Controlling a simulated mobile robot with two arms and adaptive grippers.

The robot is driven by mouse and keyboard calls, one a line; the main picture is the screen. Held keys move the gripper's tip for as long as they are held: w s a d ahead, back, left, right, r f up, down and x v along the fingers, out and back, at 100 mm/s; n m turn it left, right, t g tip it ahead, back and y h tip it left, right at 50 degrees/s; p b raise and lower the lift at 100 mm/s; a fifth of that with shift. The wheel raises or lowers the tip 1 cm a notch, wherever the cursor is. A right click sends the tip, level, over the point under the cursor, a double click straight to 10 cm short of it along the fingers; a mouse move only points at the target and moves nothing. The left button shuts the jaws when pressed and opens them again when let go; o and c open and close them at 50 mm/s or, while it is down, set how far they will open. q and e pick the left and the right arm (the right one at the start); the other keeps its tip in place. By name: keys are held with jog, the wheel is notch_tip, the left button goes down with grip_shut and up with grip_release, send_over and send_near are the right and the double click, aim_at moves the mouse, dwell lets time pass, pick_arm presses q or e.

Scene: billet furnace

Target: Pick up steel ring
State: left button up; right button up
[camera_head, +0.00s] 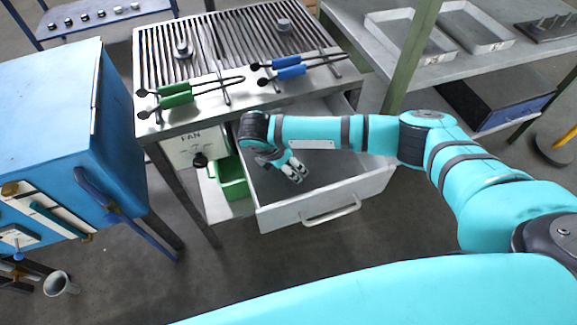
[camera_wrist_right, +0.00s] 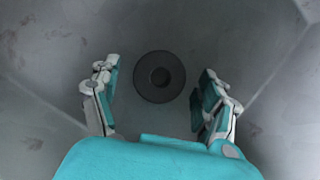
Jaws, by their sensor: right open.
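The steel ring (camera_wrist_right: 142,78) is dark, round and flat with a central hole. In the right wrist view it lies on the grey drawer floor. My right gripper (camera_wrist_right: 159,86) is open, with one finger to each side of the ring in that view and a visible gap on both sides. In the head view my right gripper (camera_head: 295,172) reaches down into the open drawer (camera_head: 350,196). I cannot make out the ring in the head view, where the gripper and arm cover part of the drawer. My left gripper is out of view.
The drawer walls surround my gripper. Above is a slatted grill table (camera_head: 235,40) with green-handled tongs (camera_head: 175,99) and blue-handled tongs (camera_head: 290,72). A green bin (camera_head: 232,180) stands left of the drawer. A blue cabinet (camera_head: 60,130) is farther left.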

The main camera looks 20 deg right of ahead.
jog(key=shift+f, duration=0.15)
jog(key=c, duration=1.6)
